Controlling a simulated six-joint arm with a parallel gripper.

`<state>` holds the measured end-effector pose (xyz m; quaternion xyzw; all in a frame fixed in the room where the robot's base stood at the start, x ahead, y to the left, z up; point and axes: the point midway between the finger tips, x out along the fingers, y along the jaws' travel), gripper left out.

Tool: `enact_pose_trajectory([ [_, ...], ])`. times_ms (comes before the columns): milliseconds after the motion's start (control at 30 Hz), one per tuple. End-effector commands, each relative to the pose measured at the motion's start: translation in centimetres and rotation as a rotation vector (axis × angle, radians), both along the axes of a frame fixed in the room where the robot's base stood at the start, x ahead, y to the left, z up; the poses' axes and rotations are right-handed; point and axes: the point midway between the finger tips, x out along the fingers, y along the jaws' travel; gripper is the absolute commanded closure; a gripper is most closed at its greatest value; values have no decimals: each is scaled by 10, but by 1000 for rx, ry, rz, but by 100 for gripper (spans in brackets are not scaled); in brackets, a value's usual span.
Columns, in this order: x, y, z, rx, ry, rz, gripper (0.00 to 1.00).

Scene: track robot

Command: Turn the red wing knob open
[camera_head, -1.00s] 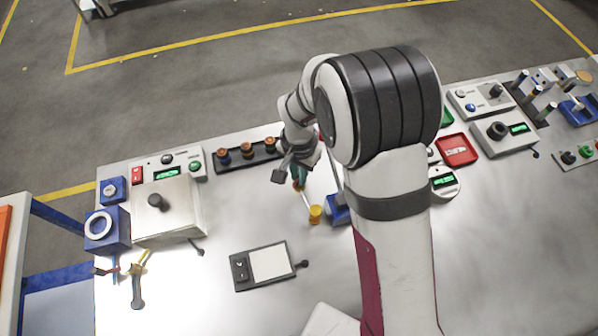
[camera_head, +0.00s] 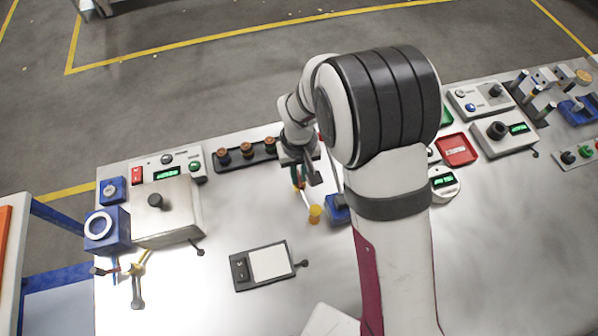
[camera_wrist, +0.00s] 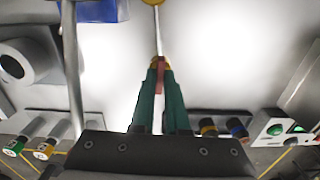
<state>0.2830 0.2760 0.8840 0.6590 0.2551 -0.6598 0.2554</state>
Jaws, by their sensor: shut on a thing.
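In the head view my gripper (camera_head: 299,186) points down over the table, behind the yellow end (camera_head: 315,214). Its contact is too small to make out there. How far the knob is turned cannot be told.
A black rack (camera_head: 231,158) with round brown pieces lies just behind my gripper. A blue block (camera_head: 337,210) stands close on the right, partly behind my arm. A metal box (camera_head: 180,222) stands left. A black-framed panel (camera_head: 265,266) lies in front. Bare table surrounds it.

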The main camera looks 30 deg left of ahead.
Motion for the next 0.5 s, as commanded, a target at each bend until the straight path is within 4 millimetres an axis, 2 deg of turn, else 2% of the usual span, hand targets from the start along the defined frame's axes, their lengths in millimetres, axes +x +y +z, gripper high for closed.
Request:
enact_pose_trajectory([
  [500,2,1,1,3,-6,66,100],
])
